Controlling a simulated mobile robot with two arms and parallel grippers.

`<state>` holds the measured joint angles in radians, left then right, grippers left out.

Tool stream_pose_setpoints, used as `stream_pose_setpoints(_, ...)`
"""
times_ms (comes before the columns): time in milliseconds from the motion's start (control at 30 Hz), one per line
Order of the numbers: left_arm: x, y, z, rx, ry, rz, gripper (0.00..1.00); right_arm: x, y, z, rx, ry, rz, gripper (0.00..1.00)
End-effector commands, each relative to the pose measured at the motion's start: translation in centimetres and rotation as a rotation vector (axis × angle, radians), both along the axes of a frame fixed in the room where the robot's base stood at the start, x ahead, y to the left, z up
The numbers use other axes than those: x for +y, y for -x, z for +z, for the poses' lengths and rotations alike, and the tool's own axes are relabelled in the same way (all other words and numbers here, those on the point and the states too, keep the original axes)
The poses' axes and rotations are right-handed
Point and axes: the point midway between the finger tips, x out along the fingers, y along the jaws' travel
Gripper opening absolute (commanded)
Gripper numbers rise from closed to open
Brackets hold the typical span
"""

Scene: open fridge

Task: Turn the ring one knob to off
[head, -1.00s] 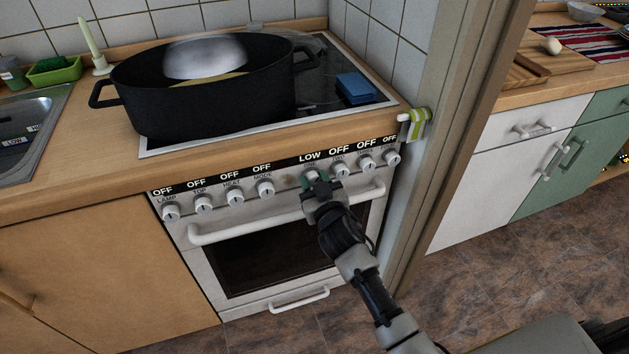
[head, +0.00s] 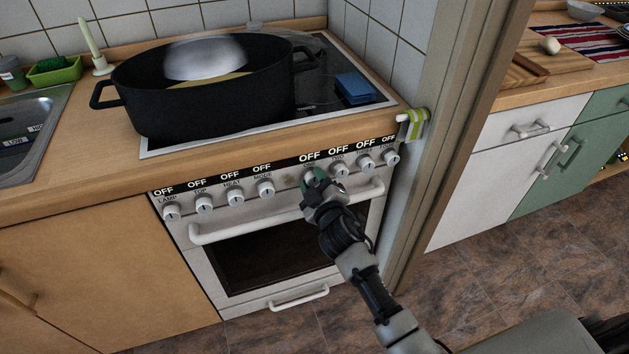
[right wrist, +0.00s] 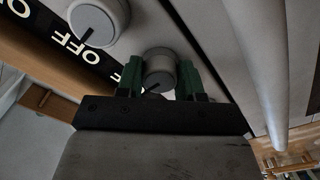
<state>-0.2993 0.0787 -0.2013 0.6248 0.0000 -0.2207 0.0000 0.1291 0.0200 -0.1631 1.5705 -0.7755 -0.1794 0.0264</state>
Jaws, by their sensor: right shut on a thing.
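The ring one knob (right wrist: 159,70) is a round grey-white knob on the stove's front panel. In the right wrist view it sits between the two green fingers of my right gripper (right wrist: 160,80), which is shut on it. In the head view my right gripper (head: 317,180) covers most of this knob, and the label above it (head: 309,157) reads OFF. The other knobs' labels that I can read also say OFF. My left gripper is not in view.
A large black pot (head: 205,95) stands on the cooktop with a blue sponge (head: 355,88) to its right. The oven handle (head: 280,218) runs just below the knobs. A door frame (head: 450,130) rises to the right of the stove.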

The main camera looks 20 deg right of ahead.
Motion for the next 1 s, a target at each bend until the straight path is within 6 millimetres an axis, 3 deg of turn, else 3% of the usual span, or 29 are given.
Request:
stream_pose_setpoints(500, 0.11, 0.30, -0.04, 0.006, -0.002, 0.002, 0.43, 0.04, 0.01, -0.02, 0.000, 0.022, 0.001, 0.13)
stream_pose_setpoints(533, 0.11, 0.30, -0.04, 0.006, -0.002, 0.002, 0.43, 0.04, 0.01, -0.02, 0.000, 0.022, 0.001, 0.40)
stream_pose_setpoints(667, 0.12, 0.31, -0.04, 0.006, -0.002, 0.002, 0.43, 0.03, 0.01, -0.03, 0.000, 0.021, 0.001, 0.60)
stream_pose_setpoints(1000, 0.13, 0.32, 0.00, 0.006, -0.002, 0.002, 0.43, 0.00, 0.33, -0.07, 0.001, 0.019, 0.000, 0.63)
